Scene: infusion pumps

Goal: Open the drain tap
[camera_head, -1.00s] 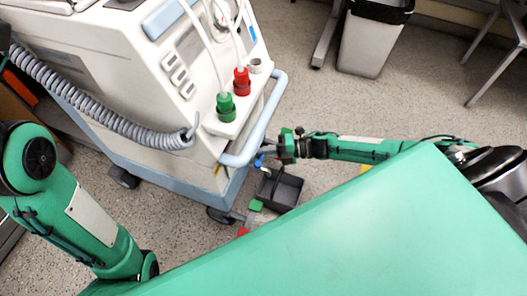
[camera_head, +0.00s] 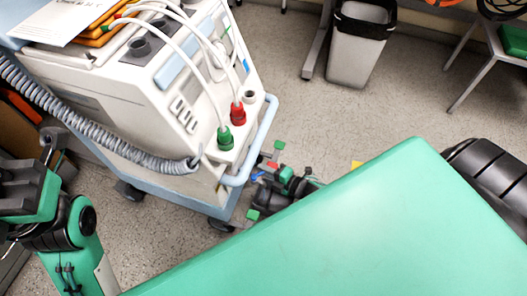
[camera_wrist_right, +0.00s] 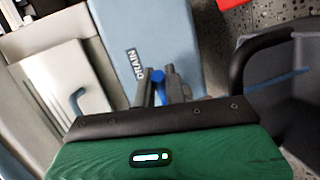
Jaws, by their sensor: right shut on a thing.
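The drain tap, a small blue handle (camera_wrist_right: 158,76), sits below the DRAIN label (camera_wrist_right: 135,65) on the machine's pale blue base panel in the right wrist view. My right gripper (camera_wrist_right: 161,88) is shut on the blue handle, whose lower part is partly hidden between the dark fingers. In the head view my right gripper (camera_head: 285,178) is low beside the machine's near corner, and a bit of blue (camera_head: 258,175) shows next to it. My left gripper (camera_head: 42,178) is at the left edge, away from the tap; its jaw opening is unclear.
The white wheeled machine (camera_head: 140,85) has a pale blue bumper rail (camera_head: 262,140) above the tap. A black tray (camera_wrist_right: 262,62) is right of the gripper in the wrist view. A bin (camera_head: 358,50) and chair (camera_head: 485,55) stand farther back. Open floor lies between.

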